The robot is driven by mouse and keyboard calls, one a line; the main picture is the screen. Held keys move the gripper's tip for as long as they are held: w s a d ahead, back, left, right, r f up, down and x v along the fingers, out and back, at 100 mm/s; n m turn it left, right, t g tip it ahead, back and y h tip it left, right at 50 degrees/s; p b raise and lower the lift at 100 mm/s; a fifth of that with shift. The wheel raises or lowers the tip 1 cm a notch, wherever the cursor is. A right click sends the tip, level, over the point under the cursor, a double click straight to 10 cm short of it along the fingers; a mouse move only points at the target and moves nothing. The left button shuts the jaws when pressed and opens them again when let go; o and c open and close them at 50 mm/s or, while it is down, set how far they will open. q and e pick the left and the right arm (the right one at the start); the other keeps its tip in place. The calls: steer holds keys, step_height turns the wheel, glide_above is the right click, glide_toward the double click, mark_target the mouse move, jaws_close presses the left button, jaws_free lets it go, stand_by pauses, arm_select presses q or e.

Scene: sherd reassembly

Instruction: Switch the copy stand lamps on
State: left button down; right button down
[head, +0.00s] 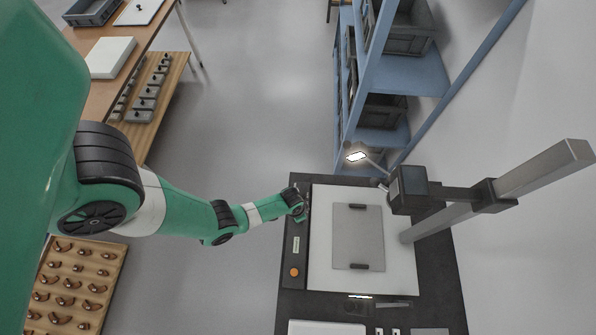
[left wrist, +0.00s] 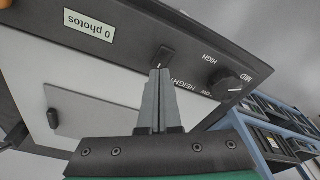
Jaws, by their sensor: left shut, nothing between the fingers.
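The copy stand has a dark base (head: 440,285) with a white board (head: 400,262) and a grey plate with two dark grips (head: 358,235) on it. One lamp (head: 356,156) at the far side shows a bright white face; a second lamp (head: 360,296) at the near side shows a bright edge. My left gripper (head: 302,213) is at the control strip on the base's left side. In the left wrist view its shut, empty fingers (left wrist: 160,76) point at a small black rocker switch (left wrist: 164,56); the tips are at or touching it, I cannot tell which.
The strip carries an orange button (head: 294,271), a height knob (left wrist: 227,82) and a display reading "0 photos" (left wrist: 89,25). The camera head (head: 409,189) overhangs the board from a slanted column (head: 530,175). Blue shelving (head: 400,75) stands behind.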

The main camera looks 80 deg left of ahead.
step_height(320, 180, up, 5)
steer(key=p, duration=0.4)
steer(key=shift+r+p, duration=0.15)
steer(key=shift+p, duration=0.15)
